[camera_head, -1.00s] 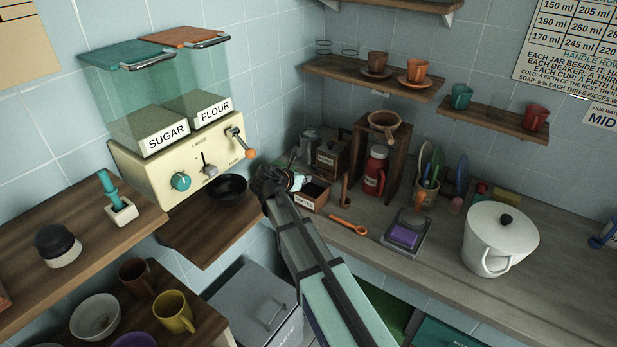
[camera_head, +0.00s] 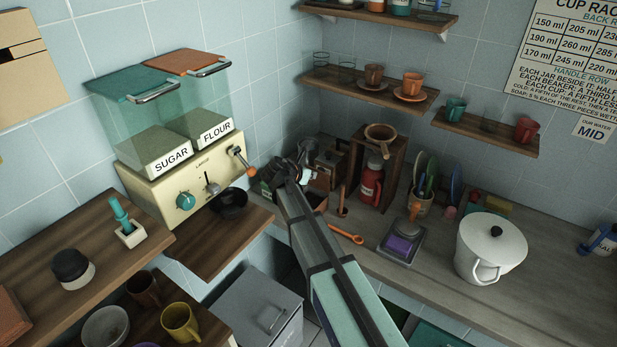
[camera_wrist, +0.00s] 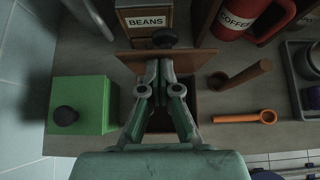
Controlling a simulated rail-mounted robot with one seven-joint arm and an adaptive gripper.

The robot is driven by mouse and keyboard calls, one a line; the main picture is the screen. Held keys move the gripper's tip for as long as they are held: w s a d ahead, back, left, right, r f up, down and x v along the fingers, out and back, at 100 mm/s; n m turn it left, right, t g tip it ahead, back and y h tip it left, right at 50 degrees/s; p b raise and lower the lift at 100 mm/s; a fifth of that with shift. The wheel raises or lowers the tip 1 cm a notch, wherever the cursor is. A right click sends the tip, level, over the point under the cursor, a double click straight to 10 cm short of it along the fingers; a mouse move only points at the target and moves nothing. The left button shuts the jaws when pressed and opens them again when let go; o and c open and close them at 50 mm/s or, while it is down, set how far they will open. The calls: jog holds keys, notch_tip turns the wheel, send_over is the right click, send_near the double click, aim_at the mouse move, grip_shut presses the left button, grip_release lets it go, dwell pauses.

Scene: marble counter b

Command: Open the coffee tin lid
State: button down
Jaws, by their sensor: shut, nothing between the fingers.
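A small brown box, seemingly the coffee tin (camera_head: 319,202), stands on the counter, partly hidden by my arm. In the wrist view its dark open inside (camera_wrist: 186,99) shows behind and beside my fingers. Its brown lid (camera_wrist: 197,61) with a black knob (camera_wrist: 165,38) is raised at the box's far side. My gripper (camera_wrist: 152,62) is shut and empty, its tips at the near face of the lid, just below the knob. Whether they touch it I cannot tell. In the head view my gripper (camera_head: 302,177) is over the box and its own label is hidden.
A green box (camera_wrist: 83,105) with a black knob stands left of the tin. A box labelled BEANS (camera_wrist: 147,22) is behind. A red flask labelled COFFEE (camera_wrist: 245,17), a brown handle (camera_wrist: 240,74) and an orange spoon (camera_wrist: 245,117) are at the right.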

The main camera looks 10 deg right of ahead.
jog(key=shift+w+d+r, duration=0.25)
jog(key=shift+w+d, duration=0.25)
jog(key=shift+r+p, duration=0.1)
jog(key=shift+p, duration=0.25)
